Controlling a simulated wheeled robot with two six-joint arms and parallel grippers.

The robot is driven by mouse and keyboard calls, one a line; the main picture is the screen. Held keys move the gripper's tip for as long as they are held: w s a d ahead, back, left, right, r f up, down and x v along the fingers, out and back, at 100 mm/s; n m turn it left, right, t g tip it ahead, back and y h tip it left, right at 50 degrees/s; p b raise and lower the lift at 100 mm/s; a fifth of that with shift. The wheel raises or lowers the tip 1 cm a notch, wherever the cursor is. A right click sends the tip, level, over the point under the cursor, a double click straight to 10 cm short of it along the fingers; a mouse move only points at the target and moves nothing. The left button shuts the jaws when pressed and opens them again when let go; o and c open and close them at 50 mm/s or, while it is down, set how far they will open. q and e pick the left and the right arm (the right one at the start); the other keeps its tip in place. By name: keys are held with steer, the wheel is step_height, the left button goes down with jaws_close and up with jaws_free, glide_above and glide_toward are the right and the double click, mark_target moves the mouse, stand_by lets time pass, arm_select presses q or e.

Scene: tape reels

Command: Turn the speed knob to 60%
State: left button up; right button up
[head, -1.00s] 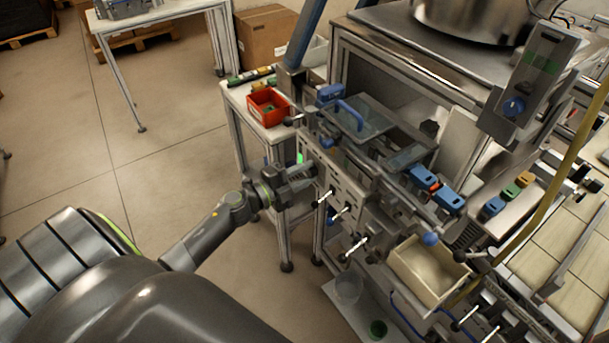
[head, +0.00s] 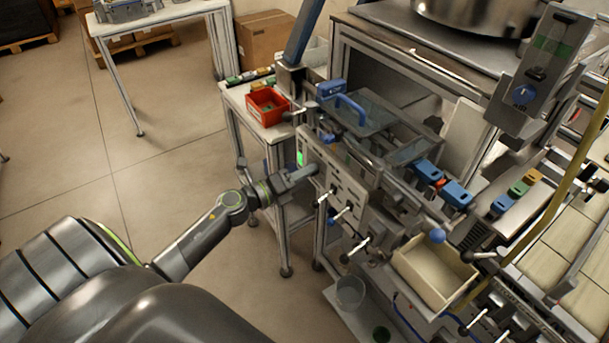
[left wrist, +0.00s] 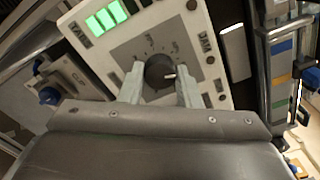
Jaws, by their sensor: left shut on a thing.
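The speed knob (left wrist: 158,72) is a dark round knob with a white pointer line, on a pale control panel (left wrist: 90,45) with a printed scale around it. In the left wrist view its pointer is toward the right. My left gripper (left wrist: 160,80) is shut on the knob, one finger on each side. In the head view my left gripper (head: 308,172) is at the front panel of the machine and hides the knob. My right gripper does not show.
White-tipped levers (head: 342,214) stick out of the machine front to the right of my left gripper. A red bin (head: 268,106) stands on a side table behind it. A cream tray (head: 433,272) is further right. Open floor lies to the left.

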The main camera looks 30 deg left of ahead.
arm_select(q)
steer(key=shift+f+m, duration=0.1)
steer(key=shift+m, duration=0.6)
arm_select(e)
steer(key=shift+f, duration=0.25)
arm_select(q)
steer(key=o, duration=1)
steer(key=shift+c, duration=0.2)
steer(key=shift+a, duration=0.1)
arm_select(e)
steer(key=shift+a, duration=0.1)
